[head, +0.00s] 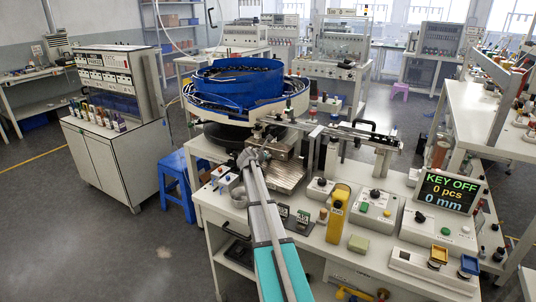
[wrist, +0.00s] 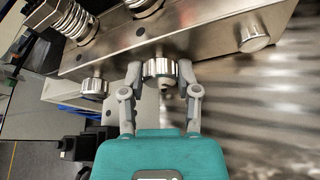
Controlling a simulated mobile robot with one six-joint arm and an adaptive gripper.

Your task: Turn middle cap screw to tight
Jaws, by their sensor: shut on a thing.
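The middle cap screw (wrist: 160,68) is a knurled silver knob on the front face of a metal block (wrist: 190,32), seen in the wrist view. My gripper (wrist: 163,82) has one finger on each side of this screw and is shut on it. A second cap screw (wrist: 95,87) is to the left and a plain one (wrist: 254,38) to the right. In the head view my gripper (head: 250,157) reaches the block (head: 287,147) below the blue bowl; the screws are too small to tell there.
The blue bowl feeder (head: 238,78) stands behind the block. A rail (head: 345,131) runs right from it. A display (head: 448,191) reads KEY OFF, 0 pcs, 0 mm. A yellow device (head: 338,213) and control boxes (head: 376,211) stand on the bench right of my arm.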

